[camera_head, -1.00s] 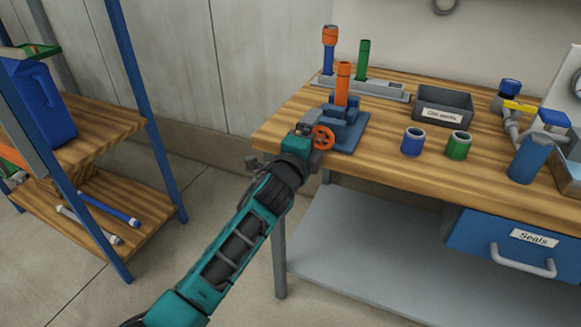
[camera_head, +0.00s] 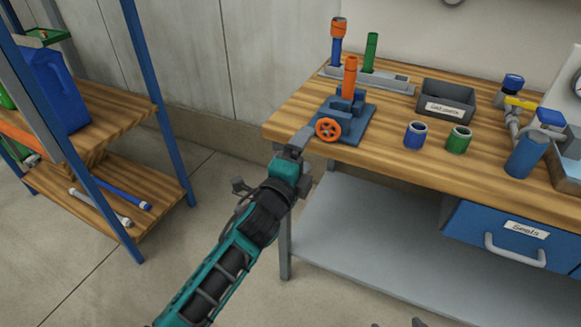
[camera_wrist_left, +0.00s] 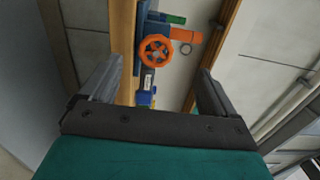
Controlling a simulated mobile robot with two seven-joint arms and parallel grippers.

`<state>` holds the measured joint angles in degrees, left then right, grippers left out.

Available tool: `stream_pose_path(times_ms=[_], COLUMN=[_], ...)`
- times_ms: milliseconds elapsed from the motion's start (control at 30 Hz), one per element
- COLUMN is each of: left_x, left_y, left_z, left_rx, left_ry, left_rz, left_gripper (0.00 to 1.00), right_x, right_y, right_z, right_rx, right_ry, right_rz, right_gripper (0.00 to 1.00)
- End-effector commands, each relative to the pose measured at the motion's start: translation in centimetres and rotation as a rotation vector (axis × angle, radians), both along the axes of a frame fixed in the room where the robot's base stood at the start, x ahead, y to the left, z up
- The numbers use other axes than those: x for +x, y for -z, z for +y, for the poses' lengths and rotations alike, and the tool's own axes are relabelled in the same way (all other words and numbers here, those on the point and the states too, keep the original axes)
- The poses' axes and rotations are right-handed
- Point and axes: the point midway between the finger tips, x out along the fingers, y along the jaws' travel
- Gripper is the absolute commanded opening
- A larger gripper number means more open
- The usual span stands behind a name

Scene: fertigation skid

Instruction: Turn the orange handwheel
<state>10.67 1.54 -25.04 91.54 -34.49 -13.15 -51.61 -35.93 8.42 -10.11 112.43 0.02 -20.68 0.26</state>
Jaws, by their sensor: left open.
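The orange handwheel (camera_head: 328,129) is on the front of a blue vise-like fixture (camera_head: 347,116) near the bench's front left corner. An orange cylinder (camera_head: 350,76) stands upright in the fixture. My left gripper (camera_head: 301,140) is just in front of the bench edge, left of and lower than the wheel, and apart from it. In the left wrist view the handwheel (camera_wrist_left: 156,51) shows beyond the open, empty fingers (camera_wrist_left: 152,82), left of the middle.
A blue drawer (camera_head: 515,235) hangs below. A shelf (camera_head: 150,200) stands left; floor between is free.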

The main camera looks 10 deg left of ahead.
Motion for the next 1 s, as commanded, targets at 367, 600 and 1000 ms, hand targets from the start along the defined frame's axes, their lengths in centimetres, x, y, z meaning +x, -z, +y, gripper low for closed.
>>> stream_pose_path(times_ms=[367, 600, 1000], left_x=[-2.6, -4.1, -5.4], left_y=[-0.1, -0.1, 0.0], left_z=[0.9, 1.4, 1.8], left_rx=[0.001, 0.000, 0.000], left_ry=[0.000, -0.001, -0.001], left_rz=[0.000, 0.000, -0.002], left_gripper=[0.90, 0.90, 0.90], right_x=[0.4, 0.4, 0.2], right_y=[-0.9, -1.4, -1.4], right_z=[-0.8, -0.7, -0.6], right_rx=[-0.011, -0.007, -0.008], right_ry=[0.013, 0.015, 0.015], right_rz=[-0.010, -0.016, -0.011], right_gripper=[0.77, 0.77, 0.77])
